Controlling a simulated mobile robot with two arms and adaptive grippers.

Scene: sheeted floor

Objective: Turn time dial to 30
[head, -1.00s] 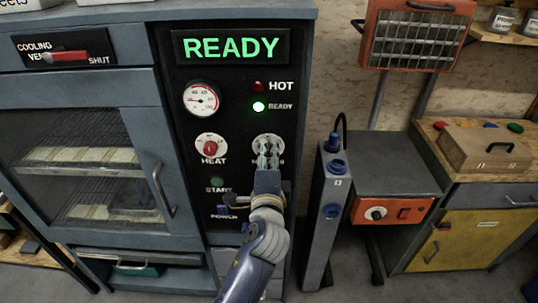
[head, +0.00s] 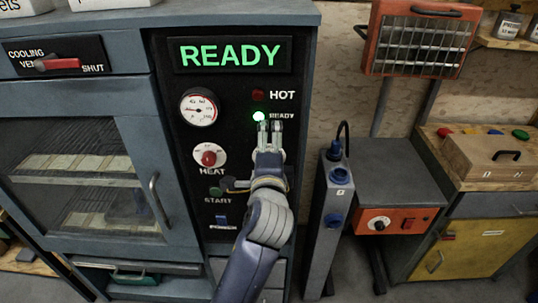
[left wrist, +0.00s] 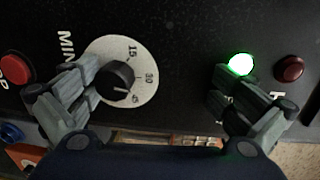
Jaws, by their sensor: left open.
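The time dial (left wrist: 142,98) has a white face marked 15, 30 and 45, with MIN beside it. Its black knob (left wrist: 115,79) has a small pale mark on the side toward 45. In the head view my left gripper (head: 269,126) covers the dial, its fingertips just below the READY lamp. In the left wrist view my left gripper (left wrist: 157,96) is open and empty. One finger overlaps the dial face close beside the knob; the other is near the lit green lamp (left wrist: 241,64). I cannot tell if a finger touches the knob. My right gripper is not in view.
The panel also has a HEAT knob (head: 209,156), a gauge (head: 200,107), a red HOT lamp (head: 258,95) and a green READY display (head: 230,53). A glass oven door (head: 80,170) is at left. A grey post (head: 329,220) and a wooden box (head: 490,157) stand at right.

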